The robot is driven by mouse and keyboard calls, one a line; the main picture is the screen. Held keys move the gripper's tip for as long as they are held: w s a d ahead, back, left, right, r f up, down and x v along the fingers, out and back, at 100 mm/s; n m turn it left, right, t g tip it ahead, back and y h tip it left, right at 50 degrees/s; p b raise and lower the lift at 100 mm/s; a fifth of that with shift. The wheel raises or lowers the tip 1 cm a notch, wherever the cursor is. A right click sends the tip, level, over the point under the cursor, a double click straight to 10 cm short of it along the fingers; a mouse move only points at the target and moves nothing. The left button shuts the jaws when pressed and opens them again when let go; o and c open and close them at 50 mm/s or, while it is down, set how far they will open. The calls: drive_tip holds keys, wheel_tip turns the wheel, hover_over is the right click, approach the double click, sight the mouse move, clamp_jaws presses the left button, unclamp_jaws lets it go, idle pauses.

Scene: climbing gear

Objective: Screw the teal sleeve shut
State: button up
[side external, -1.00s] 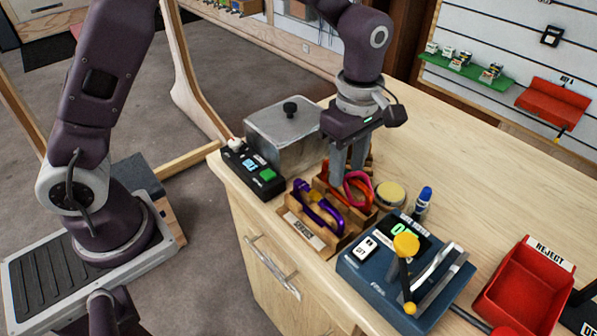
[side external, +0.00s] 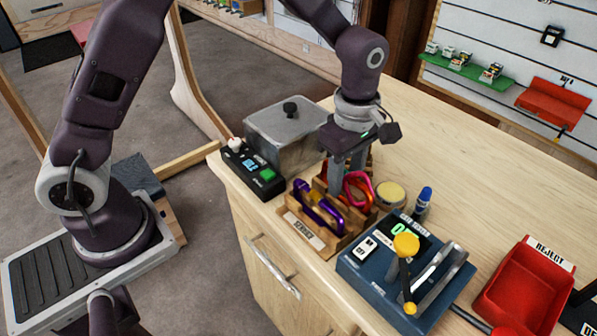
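No teal sleeve can be made out in this view. A purple carabiner (side external: 318,207) with a yellowish part stands in the front of a wooden rack (side external: 303,232) labelled SERVICE. A pink-red carabiner (side external: 361,190) stands behind it to the right, with some orange beside it. My gripper (side external: 346,182) points down into the rear of the rack, behind the purple carabiner and at the left of the pink-red one. Its two fingers stand apart with a gap between them. The fingertips are partly hidden by the rack and carabiners, so any contact there cannot be told.
A metal box with a black knob (side external: 287,131) and a black button panel (side external: 251,170) stand left of the rack. A round tin (side external: 390,194), a blue-capped bottle (side external: 422,203) and a blue lever device (side external: 380,276) stand right. A red REJECT bin (side external: 527,287) is farther right.

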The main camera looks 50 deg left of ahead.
drive_tip(key=shift+s, duration=1.55)
drive_tip(key=shift+r, duration=0.15)
drive_tip(key=shift+r, duration=1.25)
drive_tip(key=shift+w, duration=1.6)
drive_tip(key=shift+s+f, duration=0.1)
drive_tip(key=shift+f, duration=1.35)
drive_tip(key=shift+s, duration=1.45)
